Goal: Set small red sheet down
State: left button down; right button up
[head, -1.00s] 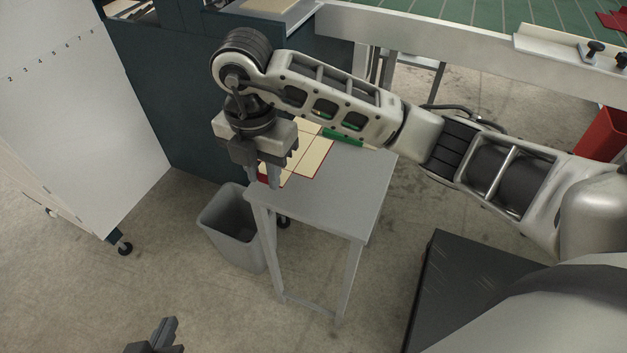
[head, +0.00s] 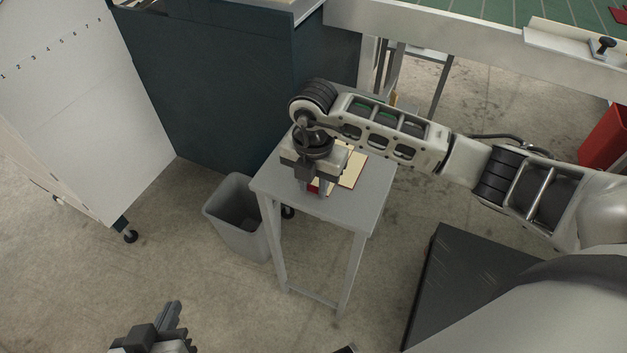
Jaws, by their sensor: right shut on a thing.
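My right gripper (head: 313,188) points down and is shut on the sheet's near left part, where a bit of red shows by the fingers. My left gripper (head: 172,318) is low at the left, over the floor and away from the table; its jaw gap is unclear.
A grey waste bin (head: 236,222) stands just left of the table. A dark blue cabinet (head: 215,90) and a white panel on casters (head: 95,120) are behind and left. A red bin (head: 602,137) is at the far right. The tabletop's front is clear.

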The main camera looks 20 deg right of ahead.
jog(key=o, duration=0.9)
jog(key=shift+f, duration=0.1)
jog(key=shift+o, duration=0.2)
